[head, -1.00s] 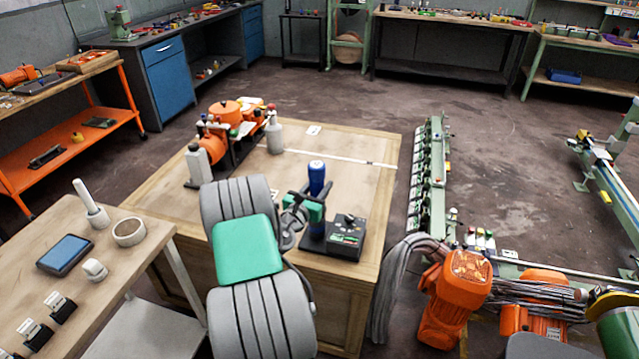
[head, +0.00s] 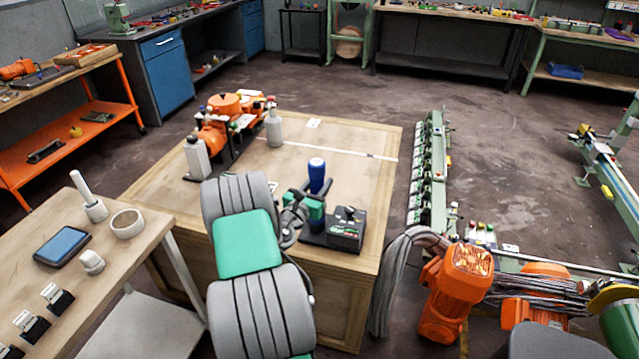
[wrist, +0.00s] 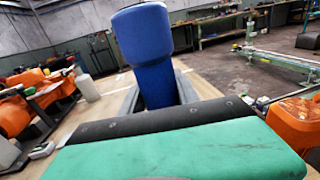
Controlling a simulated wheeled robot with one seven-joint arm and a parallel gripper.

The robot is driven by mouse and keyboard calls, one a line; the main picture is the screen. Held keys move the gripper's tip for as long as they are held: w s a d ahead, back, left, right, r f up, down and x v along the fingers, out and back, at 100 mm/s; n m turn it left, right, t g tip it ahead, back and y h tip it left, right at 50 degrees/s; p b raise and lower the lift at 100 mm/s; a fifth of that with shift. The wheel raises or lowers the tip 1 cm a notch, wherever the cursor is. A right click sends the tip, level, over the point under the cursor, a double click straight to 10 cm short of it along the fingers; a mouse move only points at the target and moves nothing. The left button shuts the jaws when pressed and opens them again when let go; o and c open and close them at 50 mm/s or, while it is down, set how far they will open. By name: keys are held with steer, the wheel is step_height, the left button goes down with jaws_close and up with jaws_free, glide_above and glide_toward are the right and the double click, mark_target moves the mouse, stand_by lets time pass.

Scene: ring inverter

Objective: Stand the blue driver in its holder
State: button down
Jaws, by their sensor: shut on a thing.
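The blue driver (head: 317,170) stands upright in the head view, above the left part of a black holder unit (head: 347,230) on the wooden crate-like table. My gripper (head: 316,192) is shut on the driver, with its dark fingers around it below the wide blue cap. In the wrist view the driver (wrist: 145,50) rises between the grey fingers, nearly upright. Its lower end is hidden by my gripper, so I cannot tell whether it is inside the holder or just above it.
Orange machine parts (head: 212,135) and a grey bottle (head: 274,128) stand at the table's back left. An orange motor (head: 455,300) stands at right. The table's back right is mostly clear.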

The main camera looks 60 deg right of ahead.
steer(key=c, duration=0.8)
jaws_free()
